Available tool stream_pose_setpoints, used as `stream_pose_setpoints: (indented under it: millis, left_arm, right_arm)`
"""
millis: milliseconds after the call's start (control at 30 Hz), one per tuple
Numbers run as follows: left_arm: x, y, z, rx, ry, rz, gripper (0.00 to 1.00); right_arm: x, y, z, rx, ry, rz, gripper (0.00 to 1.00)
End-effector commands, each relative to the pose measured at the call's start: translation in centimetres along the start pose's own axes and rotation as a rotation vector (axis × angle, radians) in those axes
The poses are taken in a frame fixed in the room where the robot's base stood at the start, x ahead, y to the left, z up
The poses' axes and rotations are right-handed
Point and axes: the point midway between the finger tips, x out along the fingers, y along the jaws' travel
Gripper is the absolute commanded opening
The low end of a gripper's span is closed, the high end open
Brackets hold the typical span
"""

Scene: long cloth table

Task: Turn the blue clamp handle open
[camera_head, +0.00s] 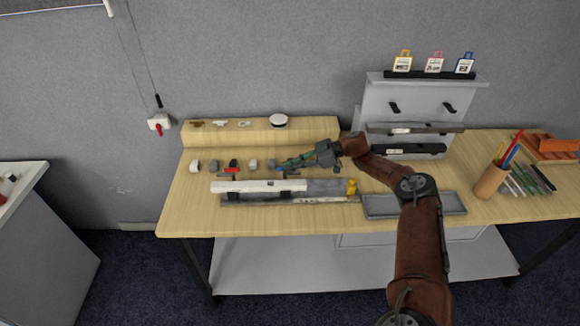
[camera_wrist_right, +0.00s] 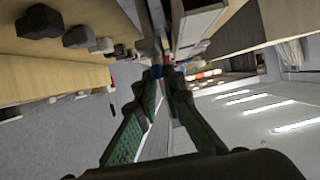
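The blue clamp handle (camera_wrist_right: 155,72) shows as a small blue patch at the fingertips in the right wrist view, mostly hidden by them. In the head view a small blue bit (camera_head: 291,177) shows just below the fingers, above the white-and-grey rail fixture (camera_head: 258,186). My right gripper (camera_head: 287,166) reaches left over the table, its green fingers at the back edge of the fixture. In the wrist view its fingers (camera_wrist_right: 161,78) run close together towards the blue patch. I cannot tell whether they grip it. My left gripper is not in view.
A row of small blocks (camera_head: 213,166) stands left of my gripper, behind the fixture. A yellow piece (camera_head: 351,187) sits at the fixture's right end. A grey tray (camera_head: 455,203), a pencil cup (camera_head: 490,182) and a grey rack (camera_head: 430,95) stand to the right.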

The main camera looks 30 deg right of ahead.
Motion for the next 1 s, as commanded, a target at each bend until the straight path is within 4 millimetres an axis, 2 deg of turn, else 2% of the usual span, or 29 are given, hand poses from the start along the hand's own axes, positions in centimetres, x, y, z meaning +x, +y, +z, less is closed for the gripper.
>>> stream_pose_setpoints:
  millis: [267, 567, 733, 1000]
  left_arm:
    - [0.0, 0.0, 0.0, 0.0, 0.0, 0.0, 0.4]
    - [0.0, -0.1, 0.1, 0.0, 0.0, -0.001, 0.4]
    - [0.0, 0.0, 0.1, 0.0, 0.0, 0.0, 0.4]
    - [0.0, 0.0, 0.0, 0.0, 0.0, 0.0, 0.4]
  right_arm:
    - [0.1, 0.0, 0.1, 0.0, 0.0, 0.0, 0.26]
    - [-0.2, 0.0, 0.0, 0.0, 0.0, 0.001, 0.26]
    - [-2.2, 0.1, 0.1, 0.001, -0.001, 0.003, 0.26]
    - [-7.9, 0.1, 0.1, 0.0, -0.002, 0.004, 0.26]
